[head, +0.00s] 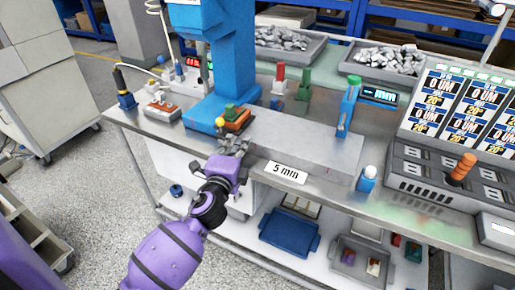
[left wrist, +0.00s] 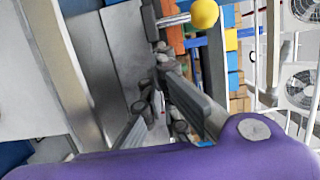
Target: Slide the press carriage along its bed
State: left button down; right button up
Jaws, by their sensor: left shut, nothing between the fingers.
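The blue press (head: 218,62) stands at the back left of the bench. At its foot sits a small orange and green block (head: 238,118), which looks like the carriage, with a yellow ball knob (head: 220,122) at its near left. A long grey metal bed (head: 300,138) runs from it to the right, with a "5 mm" label on the front. My left gripper (head: 236,148) is shut and empty, just in front of the block, near the bench's front edge. In the left wrist view its fingers (left wrist: 158,70) lie below the yellow knob (left wrist: 204,14) and its metal rod, apart from the knob.
A blue upright post (head: 348,108) stands at the bed's right end by a small display. Red and green blocks (head: 280,78) stand behind the bed. Two trays of metal pieces (head: 287,40) are at the back. A control panel (head: 430,175) with an orange-handled lever fills the right.

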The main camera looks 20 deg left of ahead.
pick_arm(q)
jog(key=a, duration=1.1)
jog(key=shift+w+a, duration=0.2)
jog(key=shift+a, duration=0.2)
